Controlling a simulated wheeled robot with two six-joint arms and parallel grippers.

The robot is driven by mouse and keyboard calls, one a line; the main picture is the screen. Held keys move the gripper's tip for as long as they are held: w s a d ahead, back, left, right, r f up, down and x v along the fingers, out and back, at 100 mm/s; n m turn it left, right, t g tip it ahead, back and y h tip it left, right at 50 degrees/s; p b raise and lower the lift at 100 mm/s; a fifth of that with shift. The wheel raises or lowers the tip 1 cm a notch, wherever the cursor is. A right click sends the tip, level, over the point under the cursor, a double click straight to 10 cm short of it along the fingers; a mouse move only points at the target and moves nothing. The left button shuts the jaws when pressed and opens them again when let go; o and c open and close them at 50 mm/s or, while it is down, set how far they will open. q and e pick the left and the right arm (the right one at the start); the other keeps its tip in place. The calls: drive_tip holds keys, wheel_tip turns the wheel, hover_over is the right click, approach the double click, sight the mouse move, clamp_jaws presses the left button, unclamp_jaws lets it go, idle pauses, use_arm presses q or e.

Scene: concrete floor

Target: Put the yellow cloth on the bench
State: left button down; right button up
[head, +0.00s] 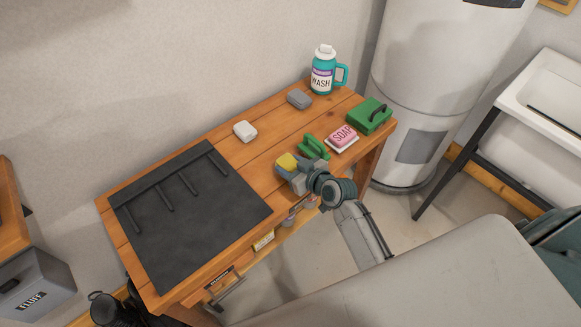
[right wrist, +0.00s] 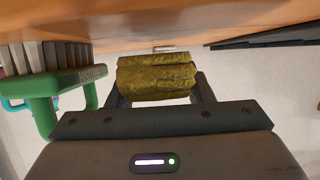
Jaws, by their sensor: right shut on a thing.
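The yellow cloth (head: 287,161) is a small folded bundle at the tip of my right gripper (head: 290,172). In the right wrist view the yellow cloth (right wrist: 157,77) sits between the two fingers, and the gripper is shut on it. The wooden bench (head: 258,172) stands against the wall. In the head view the cloth is over the bench's front part; I cannot tell whether it touches the top. The wooden surface (right wrist: 150,22) fills the upper edge of the right wrist view. My left gripper is not in view.
A green-handled brush (head: 314,147) is close beside the gripper, also in the wrist view (right wrist: 66,88). Pink soap (head: 342,135), a green box (head: 369,115), a wash bottle (head: 323,72), grey (head: 299,98) and white (head: 245,131) blocks and a black mat (head: 190,220) occupy the bench. Bare wood lies mid-bench.

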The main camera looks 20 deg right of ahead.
drive_tip(key=shift+f, duration=0.75)
drive_tip(key=o, duration=1)
drive_tip(key=shift+f, duration=0.1)
drive_tip(key=shift+c, duration=0.2)
drive_tip(key=b+v, duration=0.1)
drive_tip(key=v, duration=1.1)
drive_tip(key=s+d+f+m+g+h, duration=0.1)
drive_tip(key=s+d+f+g, duration=0.15)
drive_tip(key=f, duration=0.85)
drive_tip(key=s+d+f+m+g+h, duration=0.15)
drive_tip(key=s+f, duration=0.25)
drive_tip(key=f, duration=0.6)
drive_tip(key=s+d+f+m+g+h, duration=0.1)
drive_tip(key=s+d+f+g+h, duration=0.2)
drive_tip(key=f, duration=0.8)
drive_tip(key=s+f+g, duration=0.2)
drive_tip(key=s+f, duration=0.7)
drive_tip(key=s, duration=0.5)
drive_tip(key=s+f+g, duration=0.2)
drive_tip(key=s+f, duration=0.7)
drive_tip(key=s, duration=0.5)
drive_tip(key=shift+g, duration=0.3)
